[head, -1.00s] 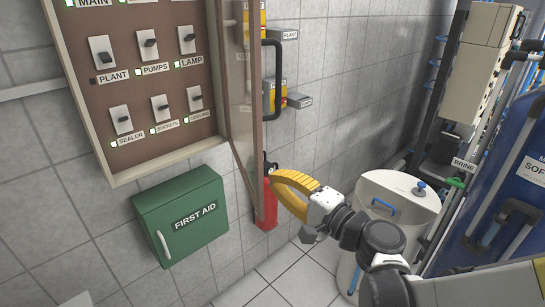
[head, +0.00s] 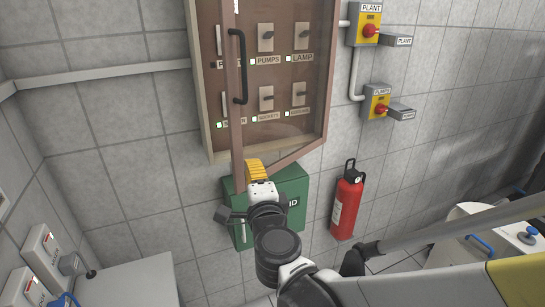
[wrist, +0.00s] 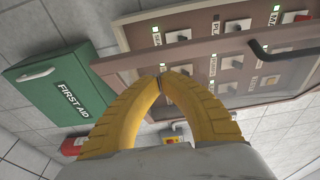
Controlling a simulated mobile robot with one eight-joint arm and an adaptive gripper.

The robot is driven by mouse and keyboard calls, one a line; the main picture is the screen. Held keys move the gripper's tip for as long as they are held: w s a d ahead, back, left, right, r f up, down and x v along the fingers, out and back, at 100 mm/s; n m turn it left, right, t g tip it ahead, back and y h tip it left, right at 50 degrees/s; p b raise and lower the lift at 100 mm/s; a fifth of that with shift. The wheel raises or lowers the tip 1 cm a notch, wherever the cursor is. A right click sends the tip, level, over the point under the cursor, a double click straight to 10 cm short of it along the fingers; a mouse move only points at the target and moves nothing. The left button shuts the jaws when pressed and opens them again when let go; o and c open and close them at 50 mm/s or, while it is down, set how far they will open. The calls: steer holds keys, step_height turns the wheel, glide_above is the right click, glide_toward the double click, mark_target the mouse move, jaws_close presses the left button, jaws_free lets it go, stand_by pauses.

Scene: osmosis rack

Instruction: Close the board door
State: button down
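The board (head: 208,110) is a wall cabinet with a brown panel of switches. Its door (head: 290,158) has a brown frame, a clear pane and a black handle (head: 238,65). The door is ajar, hinged at the right, with its handle edge standing out from the cabinet. Switches show through the pane. My gripper (head: 254,164) has yellow fingers and is at the door's lower edge, near its handle-side corner. In the wrist view its fingertips (wrist: 160,80) meet with nothing seen between them, overlapping the door's frame. I cannot tell whether they touch it.
A green first aid box (head: 290,190) is on the wall below the board, partly behind my arm. A red fire extinguisher (head: 347,203) is to its right. Yellow switch boxes (head: 366,25) with plates are on the wall at right. A white tank (head: 490,240) stands at lower right.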

steer(key=w+a+m+h+b, duration=0.1)
steer(key=w+a+m+h, duration=0.3)
steer(key=w+a+h, duration=0.3)
steer(key=w+a, duration=0.5)
steer(key=w, duration=0.4)
steer(key=shift+r, duration=0.1)
